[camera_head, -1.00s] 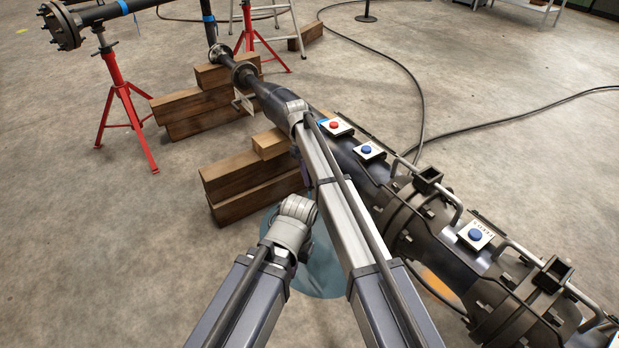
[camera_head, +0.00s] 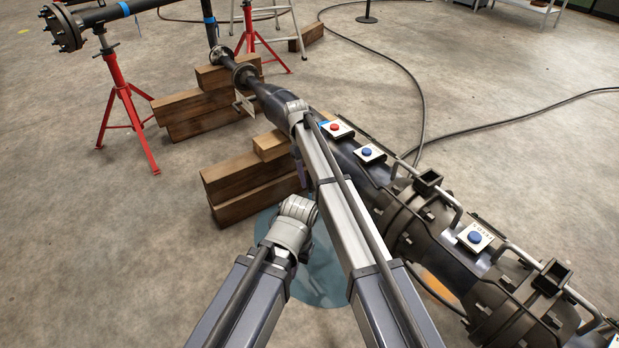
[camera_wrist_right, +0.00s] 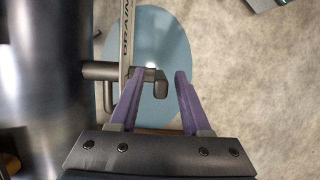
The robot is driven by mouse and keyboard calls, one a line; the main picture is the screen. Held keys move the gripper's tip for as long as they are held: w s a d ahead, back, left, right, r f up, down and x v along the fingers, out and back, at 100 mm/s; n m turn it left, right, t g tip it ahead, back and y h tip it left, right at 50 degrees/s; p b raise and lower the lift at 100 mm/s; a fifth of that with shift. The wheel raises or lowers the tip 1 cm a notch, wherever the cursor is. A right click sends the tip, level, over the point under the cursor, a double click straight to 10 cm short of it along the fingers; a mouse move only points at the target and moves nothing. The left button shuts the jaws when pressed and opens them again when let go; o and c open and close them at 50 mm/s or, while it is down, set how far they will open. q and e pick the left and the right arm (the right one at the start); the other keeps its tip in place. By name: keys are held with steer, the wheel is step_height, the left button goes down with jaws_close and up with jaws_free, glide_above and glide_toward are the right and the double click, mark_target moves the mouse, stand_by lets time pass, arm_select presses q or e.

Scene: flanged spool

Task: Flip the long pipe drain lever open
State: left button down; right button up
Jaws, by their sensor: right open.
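The long dark pipe (camera_head: 268,98) runs diagonally across the head view and fills the left side of the right wrist view (camera_wrist_right: 40,80). In the wrist view a pale strip lettered DRAIN (camera_wrist_right: 126,35) stands beside the pipe. A grey metal stub with a bent end (camera_wrist_right: 160,85) sticks out from the pipe there, its end between my purple fingers. My right gripper (camera_wrist_right: 160,73) is open around that end, with no clear contact on either side. In the head view only a bit of purple finger (camera_head: 302,174) shows beside my arm. My left gripper is out of sight.
Wooden blocks (camera_head: 245,200) stand beside the pipe, near my right arm. Red stands (camera_head: 122,100) are farther left. Button boxes, a red one (camera_head: 336,129) among them, sit on the pipe. A teal disc (camera_head: 320,285) lies on the floor below.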

steer(key=p+v, duration=0.6)
steer(key=v, duration=0.1)
steer(key=shift+s, duration=0.1)
steer(key=s+d+m+t, duration=0.1)
steer(key=s+d, duration=0.3)
steer(key=s, duration=0.8)
steer(key=s+d+f+m+t, duration=0.1)
steer(key=s+d, duration=0.2)
steer(key=s, duration=0.9)
steer(key=s+d+m+t, duration=0.1)
steer(key=s+d, duration=0.3)
steer(key=s, duration=0.8)
step_height(320, 180, up, 32)
steer(key=y+p, duration=0.1)
steer(key=p, duration=3)
steer(key=shift+w+a+f+p, duration=0.15)
steer(key=shift+w+a+p, duration=0.2)
steer(key=shift+w+a, duration=0.15)
